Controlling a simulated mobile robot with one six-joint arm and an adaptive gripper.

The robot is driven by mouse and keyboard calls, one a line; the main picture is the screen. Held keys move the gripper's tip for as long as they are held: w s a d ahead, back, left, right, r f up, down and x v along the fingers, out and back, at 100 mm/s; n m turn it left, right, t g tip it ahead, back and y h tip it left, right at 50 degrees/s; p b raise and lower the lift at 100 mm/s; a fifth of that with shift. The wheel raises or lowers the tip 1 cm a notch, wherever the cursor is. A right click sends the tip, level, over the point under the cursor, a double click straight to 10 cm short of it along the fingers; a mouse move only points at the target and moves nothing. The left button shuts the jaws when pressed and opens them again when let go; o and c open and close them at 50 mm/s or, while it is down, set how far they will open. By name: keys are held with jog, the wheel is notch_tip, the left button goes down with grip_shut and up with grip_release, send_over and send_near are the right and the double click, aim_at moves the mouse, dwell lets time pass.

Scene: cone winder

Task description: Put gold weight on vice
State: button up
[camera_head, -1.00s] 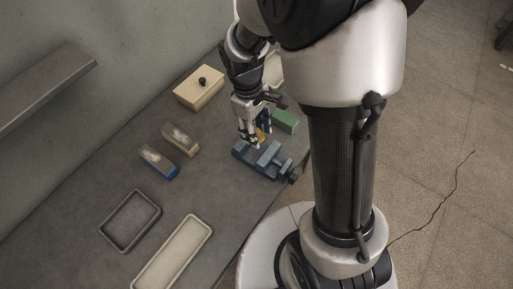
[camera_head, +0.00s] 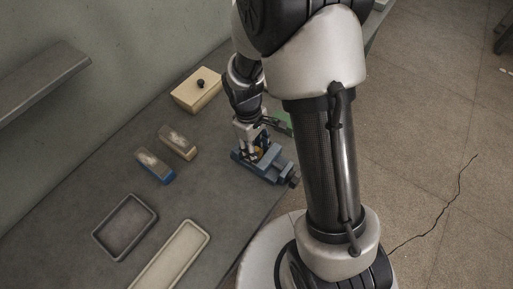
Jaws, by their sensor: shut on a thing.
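The blue-grey vice (camera_head: 268,170) stands on the grey table near its right edge. My gripper (camera_head: 255,156) is right over the left part of the vice, pointing down. It is shut on the gold weight (camera_head: 259,151), of which only a small yellow patch shows between the fingers. I cannot tell whether the weight touches the vice.
A green block (camera_head: 279,122) is just behind the vice, partly hidden by my arm. A cream box with a black knob (camera_head: 196,90), two brushes (camera_head: 178,142) (camera_head: 155,167), a dark tray (camera_head: 125,227) and a pale tray (camera_head: 172,262) lie leftward. A shelf (camera_head: 45,80) juts from the wall.

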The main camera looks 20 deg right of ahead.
jog(key=o, duration=1.2)
jog(key=shift+f, duration=0.1)
jog(key=shift+c, duration=0.2)
jog(key=s+r+m+t+p, duration=0.2)
jog(key=s+r+m+p, duration=0.15)
jog(key=r, duration=1.95)
jog(key=s+r+m+t, duration=0.2)
jog(key=s+r, duration=0.1)
jog(key=s, duration=0.2)
jog(key=s+r+m+t+y, duration=0.1)
jog(key=s+r, duration=0.2)
jog(key=s, duration=0.3)
jog(key=shift+s+r+m+t+p, duration=0.25)
jog(key=shift+s+m+t+p, duration=0.05)
jog(key=shift+m+t, duration=0.1)
